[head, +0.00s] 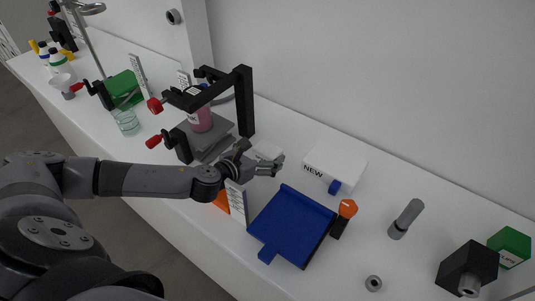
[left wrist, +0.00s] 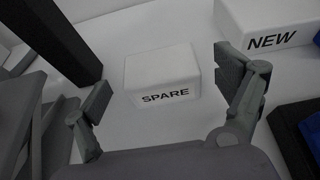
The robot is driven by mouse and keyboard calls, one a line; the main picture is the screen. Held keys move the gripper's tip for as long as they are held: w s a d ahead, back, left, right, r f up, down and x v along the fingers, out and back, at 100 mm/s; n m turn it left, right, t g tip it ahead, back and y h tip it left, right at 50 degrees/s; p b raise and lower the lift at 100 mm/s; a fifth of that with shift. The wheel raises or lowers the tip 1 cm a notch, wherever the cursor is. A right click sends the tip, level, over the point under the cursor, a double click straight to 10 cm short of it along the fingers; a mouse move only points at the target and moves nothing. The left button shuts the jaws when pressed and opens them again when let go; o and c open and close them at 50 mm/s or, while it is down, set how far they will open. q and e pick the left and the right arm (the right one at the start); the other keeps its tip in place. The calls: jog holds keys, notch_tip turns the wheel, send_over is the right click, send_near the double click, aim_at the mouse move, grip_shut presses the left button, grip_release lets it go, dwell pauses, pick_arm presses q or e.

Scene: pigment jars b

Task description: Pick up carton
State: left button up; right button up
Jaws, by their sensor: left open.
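A small white carton marked SPARE (left wrist: 163,78) lies on the white bench in the left wrist view, between the two open fingers of my left gripper (left wrist: 160,92) and just beyond them. In the head view the same carton (head: 267,151) is partly hidden by the gripper. A larger white carton marked NEW (head: 335,165) lies to its right, and its corner shows in the left wrist view (left wrist: 262,25). My left gripper (head: 263,160) is open, empty and close to the SPARE carton. My right gripper is not in view.
A black frame (head: 244,103) with grey plates and a pink jar (head: 200,119) stands left of the gripper. A blue tray (head: 290,222) and an orange-topped tool (head: 347,209) are to the right. A white label card (head: 237,202) stands in front. The wall (head: 380,70) runs behind.

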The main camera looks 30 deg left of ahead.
aim_at(273, 148)
pick_arm(q)
jog(key=x, duration=0.6)
jog(key=shift+p, duration=0.35)
jog(key=shift+s, duration=0.1)
jog(key=shift+c, duration=0.6)
jog(key=c, duration=0.9)
